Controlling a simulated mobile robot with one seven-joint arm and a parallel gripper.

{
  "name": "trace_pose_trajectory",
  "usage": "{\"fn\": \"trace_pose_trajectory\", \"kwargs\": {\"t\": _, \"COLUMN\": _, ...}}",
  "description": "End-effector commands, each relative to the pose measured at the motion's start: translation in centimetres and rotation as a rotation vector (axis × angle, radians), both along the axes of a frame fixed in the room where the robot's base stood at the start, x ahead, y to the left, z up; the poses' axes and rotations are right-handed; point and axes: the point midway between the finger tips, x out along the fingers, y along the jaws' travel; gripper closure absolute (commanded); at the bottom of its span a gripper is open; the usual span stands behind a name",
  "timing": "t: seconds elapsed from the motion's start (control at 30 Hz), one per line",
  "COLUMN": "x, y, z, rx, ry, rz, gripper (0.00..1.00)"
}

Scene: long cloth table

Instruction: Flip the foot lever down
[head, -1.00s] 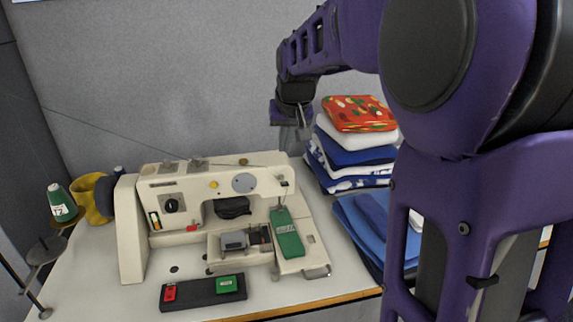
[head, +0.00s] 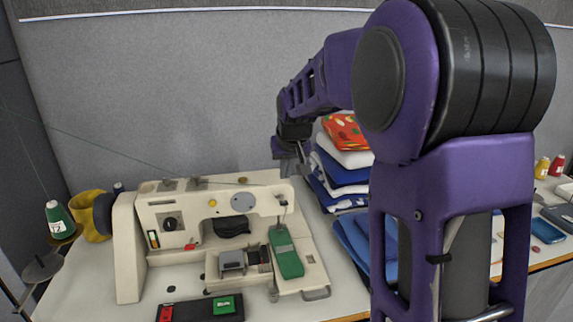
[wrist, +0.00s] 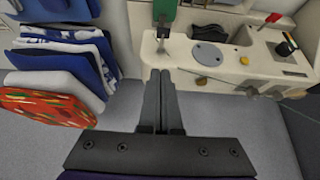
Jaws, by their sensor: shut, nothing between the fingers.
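A cream sewing machine (head: 185,212) stands on the table, its needle end toward my arm. The foot lever is too small to make out for certain in the head view. In the wrist view a small metal part (wrist: 162,34) shows at the needle end of the machine (wrist: 225,58); I cannot tell whether it is the lever or which way it points. My gripper (head: 302,158) is above and behind that end in the head view. In the wrist view its fingers (wrist: 160,76) are together and empty, pointing at the machine's end, with no contact visible.
A stack of folded cloths (head: 342,165) stands to the right of the machine, close to my gripper. A green pad (head: 286,252) lies on the machine bed. A red-and-green button box (head: 200,309) is in front. A thread cone (head: 60,220) stands left. A grey partition rises behind.

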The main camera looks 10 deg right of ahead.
Motion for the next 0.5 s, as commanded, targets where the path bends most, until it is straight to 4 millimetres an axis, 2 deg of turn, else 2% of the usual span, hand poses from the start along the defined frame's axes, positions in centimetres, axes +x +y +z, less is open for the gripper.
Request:
{"fn": "trace_pose_trajectory", "kwargs": {"t": 0.03, "x": 0.6, "y": 0.0, "z": -1.2, "rx": 0.0, "ry": 0.003, "rz": 0.001, "gripper": 1.0}}
{"fn": "trace_pose_trajectory", "kwargs": {"t": 0.17, "x": 1.9, "y": 0.0, "z": -3.5, "rx": 0.0, "ry": 0.003, "rz": 0.001, "gripper": 1.0}}
{"fn": "trace_pose_trajectory", "kwargs": {"t": 0.3, "x": 1.3, "y": 0.0, "z": -5.5, "rx": 0.0, "ry": 0.002, "rz": 0.0, "gripper": 1.0}}
{"fn": "trace_pose_trajectory", "kwargs": {"t": 0.5, "x": 0.9, "y": 0.0, "z": -7.0, "rx": 0.0, "ry": 0.0, "rz": 0.0, "gripper": 1.0}}
